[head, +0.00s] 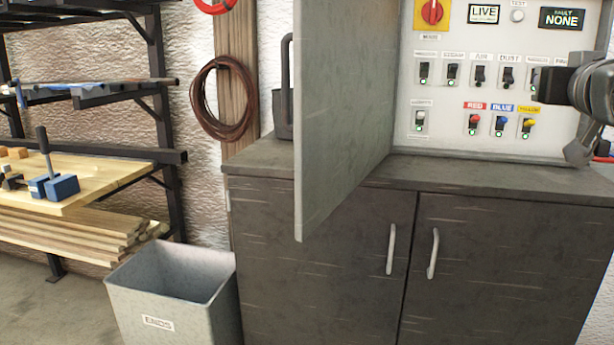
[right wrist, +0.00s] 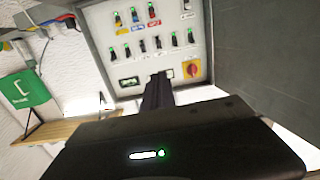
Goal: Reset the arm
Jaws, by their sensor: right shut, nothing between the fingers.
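The right gripper (right wrist: 157,82) shows in the right wrist view with its dark fingers together and empty. The fingertips overlap the lower middle of the upside-down control panel (right wrist: 160,55); I cannot tell whether they touch it. In the head view my right arm comes in at the right edge, over the panel's right side. The head view shows the panel (head: 455,100) upright, with a red rotary knob (head: 432,12), a LIVE display (head: 484,14), a NONE fault display (head: 562,18) and rows of switches, several with green lights. My left gripper is out of view.
An open grey door (head: 340,110) stands out left of the panel, above the dark cabinet (head: 320,260). A grey bin (head: 165,290) stands on the floor. A rack (head: 165,90) with timber is at left.

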